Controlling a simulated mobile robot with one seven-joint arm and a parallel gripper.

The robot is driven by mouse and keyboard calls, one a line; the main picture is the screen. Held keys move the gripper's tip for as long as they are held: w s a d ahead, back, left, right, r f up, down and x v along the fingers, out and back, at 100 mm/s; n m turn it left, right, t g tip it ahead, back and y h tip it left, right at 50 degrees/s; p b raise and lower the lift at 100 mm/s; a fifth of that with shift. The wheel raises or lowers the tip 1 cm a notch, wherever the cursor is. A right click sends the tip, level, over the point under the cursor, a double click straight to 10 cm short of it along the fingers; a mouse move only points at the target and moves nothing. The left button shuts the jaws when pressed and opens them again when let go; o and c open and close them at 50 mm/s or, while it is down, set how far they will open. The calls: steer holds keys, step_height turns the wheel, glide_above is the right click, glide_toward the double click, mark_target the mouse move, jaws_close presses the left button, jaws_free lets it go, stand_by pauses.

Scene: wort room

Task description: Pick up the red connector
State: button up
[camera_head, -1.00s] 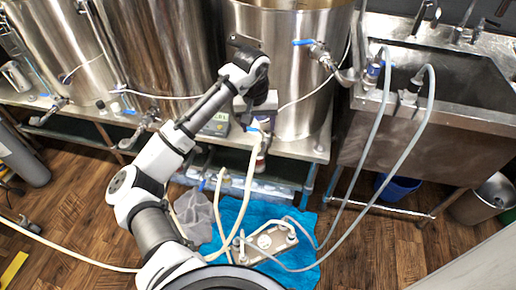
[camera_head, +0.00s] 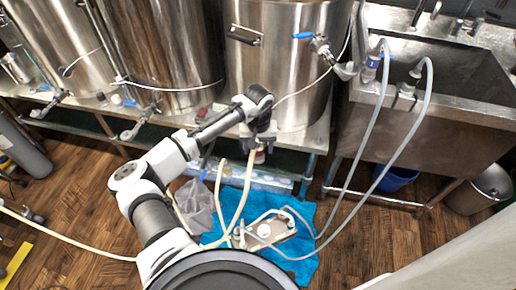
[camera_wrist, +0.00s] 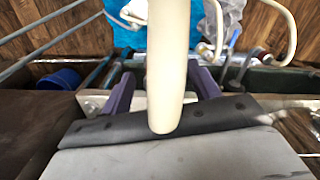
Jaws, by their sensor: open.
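The red connector (camera_head: 259,157) shows as a small reddish piece at the top of a cream hose, just below the front of the right-hand kettle. Most of it is hidden by my gripper (camera_head: 259,142), which is right above it, pointing down. In the wrist view my gripper's purple fingers (camera_wrist: 162,90) are apart, with the cream hose (camera_wrist: 165,50) passing between them in the picture. I cannot tell whether the fingers touch the hose. The red part cannot be made out in the wrist view.
Steel kettles (camera_head: 285,60) stand on a low steel bench behind my gripper. A sink (camera_head: 440,100) with two grey hoses is at right. A pump (camera_head: 270,232) sits on a blue towel (camera_head: 300,262) on the wood floor, beside a grey cloth (camera_head: 195,205). A blue bucket (camera_head: 397,178) is under the sink.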

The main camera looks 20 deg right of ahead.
steer(key=shift+f, duration=0.95)
steer(key=shift+c, duration=0.2)
steer(key=c, duration=1.1)
steer(key=shift+o, duration=0.2)
steer(key=shift+r, duration=0.2)
step_height(320, 180, up, 20)
steer(key=b, duration=0.1)
steer(key=shift+b, duration=0.35)
steer(key=shift+r+p, duration=2.15)
steer(key=shift+p, duration=0.75)
